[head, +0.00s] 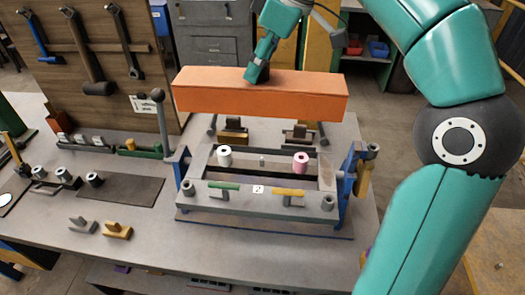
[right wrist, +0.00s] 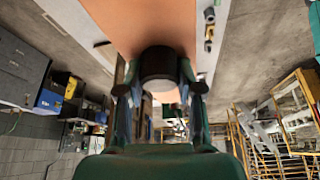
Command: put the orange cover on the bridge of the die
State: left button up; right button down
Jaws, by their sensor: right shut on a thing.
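The orange cover (head: 260,97) is a long box-like piece, roughly level, in the upper middle of the head view. My right gripper (head: 257,74) is shut on the dark knob on its top. In the right wrist view the fingers (right wrist: 160,80) close around this black knob, with the orange surface (right wrist: 145,22) beyond. The die (head: 259,199) is a grey frame with blue side brackets on the table. The cover appears raised above the die's far side and hides part of what is behind. I cannot tell its exact height. My left gripper is out of view.
White (head: 224,156) and pink (head: 301,160) spools stand on the die. A wooden tool board (head: 95,65) and an upright lever (head: 160,115) stand left. Grey and yellow blocks (head: 117,230) lie front left.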

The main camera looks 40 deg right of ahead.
jog(key=shift+s+d+f+b, duration=0.1)
jog(key=shift+f+b, duration=1.6)
jog(key=shift+f, duration=6.9)
jog(key=shift+f, duration=0.1)
jog(key=c, duration=0.7)
grip_release()
jog(key=shift+c, duration=0.2)
